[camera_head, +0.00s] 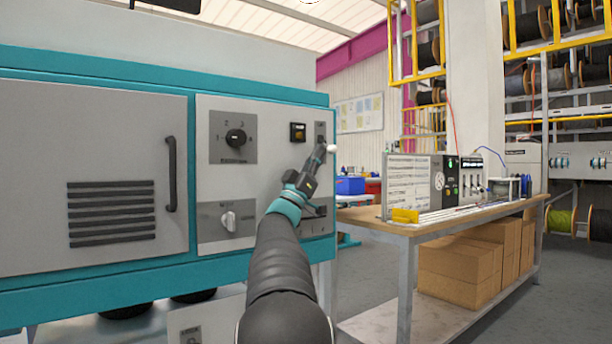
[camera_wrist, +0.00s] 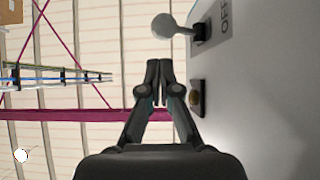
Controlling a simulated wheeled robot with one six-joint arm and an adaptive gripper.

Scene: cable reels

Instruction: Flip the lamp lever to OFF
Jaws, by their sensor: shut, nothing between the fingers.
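The lamp lever has a pale round knob (camera_wrist: 165,26) on a short stem that stands out from a dark mount (camera_wrist: 201,33) on the panel. The letters OFF (camera_wrist: 224,16) are printed beside the mount. In the head view the white knob (camera_head: 331,148) shows at the panel's right edge, just right of my gripper (camera_head: 321,150). In the wrist view my gripper (camera_wrist: 159,64) is shut and empty, its tips a short gap from the knob and apart from it. The far side of the lever's mount and any other label are hidden.
The grey panel (camera_head: 212,170) also bears a rotary dial (camera_head: 236,138), a dark square switch (camera_head: 298,132) and a lower pale knob (camera_head: 228,220). A workbench (camera_head: 440,228) stands to the right.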

